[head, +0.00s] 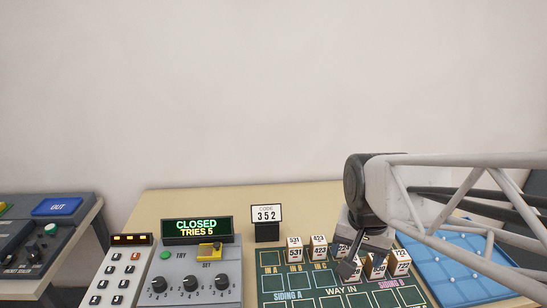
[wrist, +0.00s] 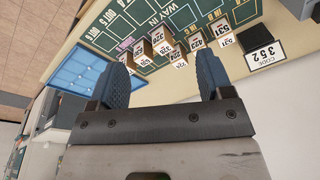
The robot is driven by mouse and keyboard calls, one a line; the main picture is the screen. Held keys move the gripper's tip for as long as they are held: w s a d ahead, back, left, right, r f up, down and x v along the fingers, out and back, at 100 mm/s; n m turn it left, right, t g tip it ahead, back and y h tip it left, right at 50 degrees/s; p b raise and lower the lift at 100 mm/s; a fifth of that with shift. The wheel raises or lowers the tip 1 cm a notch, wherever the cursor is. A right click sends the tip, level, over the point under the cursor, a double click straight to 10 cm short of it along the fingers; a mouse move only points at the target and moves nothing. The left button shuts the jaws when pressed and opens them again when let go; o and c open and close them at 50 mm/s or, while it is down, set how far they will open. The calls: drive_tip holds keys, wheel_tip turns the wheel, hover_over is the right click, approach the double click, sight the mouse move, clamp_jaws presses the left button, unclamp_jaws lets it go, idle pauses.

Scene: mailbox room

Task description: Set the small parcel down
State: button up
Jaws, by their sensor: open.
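My gripper (head: 350,266) hangs over the right part of the green siding board in the head view. In the wrist view its two blue-grey fingers (wrist: 162,66) stand wide apart with nothing held between them. Several small white-and-tan numbered blocks (head: 319,247) stand on the green board (head: 300,283), some partly hidden behind my gripper. They also show beyond the fingertips in the wrist view (wrist: 163,42). I cannot tell which thing, if any of these blocks, is the small parcel.
A grey panel with dials (head: 190,296) reads CLOSED, TRIES 5 on its display (head: 197,230). A code card 352 (head: 266,214) stands behind the board. A keypad (head: 118,280) is at left, a blue tray (head: 455,268) at right. Another console (head: 40,235) stands far left.

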drive_tip(key=s+a+r+n, duration=0.1)
drive_tip(key=s+a+n, duration=0.1)
drive_tip(key=s+n, duration=0.3)
drive_tip(key=shift+s+r+t, duration=0.3)
drive_tip(key=shift+s+r, duration=0.05)
drive_tip(key=shift+s, duration=0.4)
